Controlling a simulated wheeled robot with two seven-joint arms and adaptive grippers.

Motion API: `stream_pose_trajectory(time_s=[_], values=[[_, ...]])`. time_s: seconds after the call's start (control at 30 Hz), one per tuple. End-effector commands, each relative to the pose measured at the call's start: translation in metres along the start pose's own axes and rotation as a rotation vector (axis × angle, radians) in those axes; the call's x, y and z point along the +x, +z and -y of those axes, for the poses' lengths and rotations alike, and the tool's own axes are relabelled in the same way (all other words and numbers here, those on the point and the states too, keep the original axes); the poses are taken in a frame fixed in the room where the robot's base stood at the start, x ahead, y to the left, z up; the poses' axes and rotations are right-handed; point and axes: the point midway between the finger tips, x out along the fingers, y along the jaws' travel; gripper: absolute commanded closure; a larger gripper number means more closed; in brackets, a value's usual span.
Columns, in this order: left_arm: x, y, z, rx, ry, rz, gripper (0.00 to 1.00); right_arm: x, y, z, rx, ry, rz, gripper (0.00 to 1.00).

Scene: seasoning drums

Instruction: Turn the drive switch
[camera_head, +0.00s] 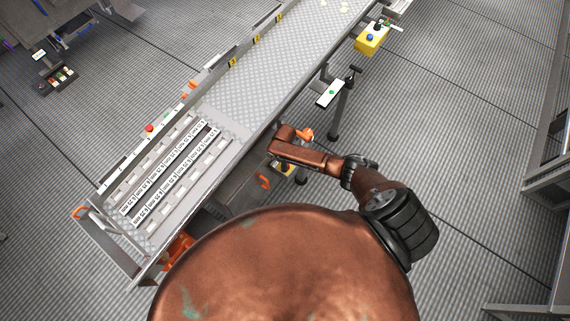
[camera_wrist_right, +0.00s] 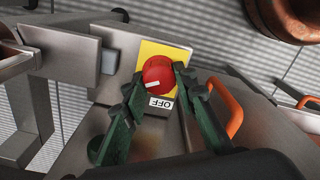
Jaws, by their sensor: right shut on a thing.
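The drive switch is a round red knob (camera_wrist_right: 158,70) with a short white mark on its lower left part. It sits on a yellow plate (camera_wrist_right: 165,52) with a white OFF label (camera_wrist_right: 161,102) just below the knob. My right gripper (camera_wrist_right: 159,79) has its green fingers on both sides of the knob and is shut on it. In the head view my right arm reaches to the conveyor's right side, where a bit of yellow shows beneath it; the knob and fingertips are hidden there. My left gripper is not in view.
A long conveyor (camera_head: 252,80) with rows of white-labelled slots runs diagonally. An orange handle (camera_wrist_right: 226,107) is close to the right of the gripper. A grey box (camera_wrist_right: 109,62) is left of the plate. A yellow control box (camera_head: 372,40) stands farther up.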

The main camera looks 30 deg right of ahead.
Motion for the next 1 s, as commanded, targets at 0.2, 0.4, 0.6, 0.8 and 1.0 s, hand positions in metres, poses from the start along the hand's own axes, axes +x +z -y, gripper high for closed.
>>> stream_pose_trajectory(time_s=[0.2,0.4,0.6,0.8,1.0], values=[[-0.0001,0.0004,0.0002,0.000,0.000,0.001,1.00,0.0000,-0.0007,0.0001,0.004,0.000,-0.002,0.98],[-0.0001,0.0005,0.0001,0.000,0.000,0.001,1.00,0.0000,-0.0007,0.0001,0.003,0.000,-0.002,0.69],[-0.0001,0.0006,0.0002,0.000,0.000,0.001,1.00,-0.0001,-0.0004,-0.0001,0.003,0.000,-0.001,0.56],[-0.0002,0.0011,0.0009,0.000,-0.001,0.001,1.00,-0.0001,-0.0002,-0.0002,0.002,0.000,-0.001,0.56],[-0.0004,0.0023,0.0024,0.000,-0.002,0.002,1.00,-0.0092,0.0000,-0.0009,0.001,0.000,-0.001,0.56]])
